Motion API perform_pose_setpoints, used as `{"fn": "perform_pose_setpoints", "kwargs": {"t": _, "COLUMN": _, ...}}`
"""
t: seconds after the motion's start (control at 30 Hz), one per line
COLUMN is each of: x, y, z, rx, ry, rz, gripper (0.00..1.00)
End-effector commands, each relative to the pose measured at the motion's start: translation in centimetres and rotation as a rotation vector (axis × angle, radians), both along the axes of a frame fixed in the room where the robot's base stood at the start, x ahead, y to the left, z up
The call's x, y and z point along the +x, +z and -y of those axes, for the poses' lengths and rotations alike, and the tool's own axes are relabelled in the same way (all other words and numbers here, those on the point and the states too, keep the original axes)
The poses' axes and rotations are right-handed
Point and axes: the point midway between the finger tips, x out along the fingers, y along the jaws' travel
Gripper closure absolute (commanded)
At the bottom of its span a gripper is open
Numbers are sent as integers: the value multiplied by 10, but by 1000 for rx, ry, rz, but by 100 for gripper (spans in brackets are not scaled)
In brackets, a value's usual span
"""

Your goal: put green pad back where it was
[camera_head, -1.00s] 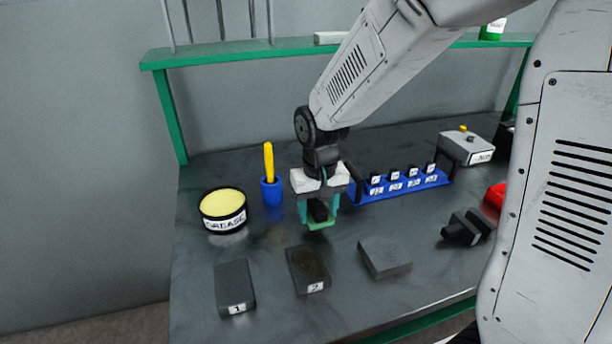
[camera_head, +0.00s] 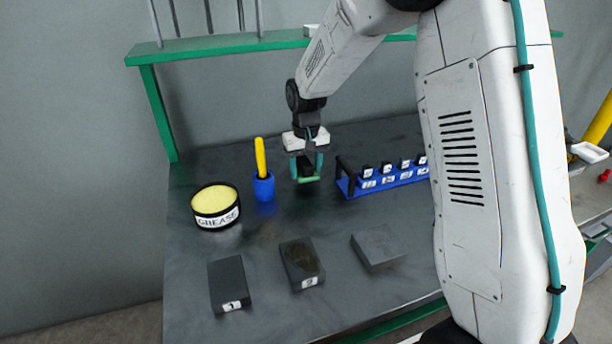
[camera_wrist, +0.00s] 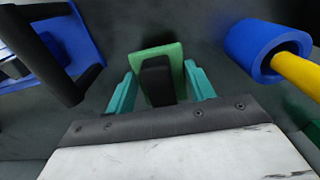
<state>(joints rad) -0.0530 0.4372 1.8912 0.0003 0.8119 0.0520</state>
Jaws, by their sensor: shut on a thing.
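The green pad (camera_head: 309,180) is a flat green plate with a black grip block on top. My gripper (camera_head: 306,166) is shut on the black block and holds the pad between the blue cup and the blue rack. In the wrist view the green pad (camera_wrist: 152,55) shows between the two teal fingers of my gripper (camera_wrist: 160,88). The pad looks held above the bench, but its exact height I cannot tell.
A grease tin (camera_head: 216,206) and a blue cup (camera_head: 263,187) with a yellow handle stand left. A blue rack (camera_head: 392,181) stands right. Block 1 (camera_head: 229,282), block 2 (camera_head: 301,262) and a plain grey block (camera_head: 377,251) lie in front. Bench between is clear.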

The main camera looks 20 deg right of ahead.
Motion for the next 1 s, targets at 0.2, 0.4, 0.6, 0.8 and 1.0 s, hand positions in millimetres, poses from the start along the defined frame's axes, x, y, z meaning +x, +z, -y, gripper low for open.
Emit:
{"fn": "perform_pose_setpoints", "kwargs": {"t": 0.2, "x": -1, "y": -29, "z": 0, "rx": 0, "ry": 0, "rz": -4, "gripper": 71}}
{"fn": "perform_pose_setpoints", "kwargs": {"t": 0.4, "x": -1, "y": -29, "z": 0, "rx": 0, "ry": 0, "rz": -1, "gripper": 71}}
{"fn": "perform_pose_setpoints", "kwargs": {"t": 0.6, "x": -1, "y": -32, "z": 0, "rx": 0, "ry": 0, "rz": -1, "gripper": 38}}
{"fn": "perform_pose_setpoints", "kwargs": {"t": 0.8, "x": -1, "y": -32, "z": 0, "rx": 0, "ry": 0, "rz": -1, "gripper": 24}}
{"fn": "perform_pose_setpoints", "kwargs": {"t": 1.0, "x": -1, "y": -27, "z": 0, "rx": 0, "ry": 0, "rz": -1, "gripper": 24}}
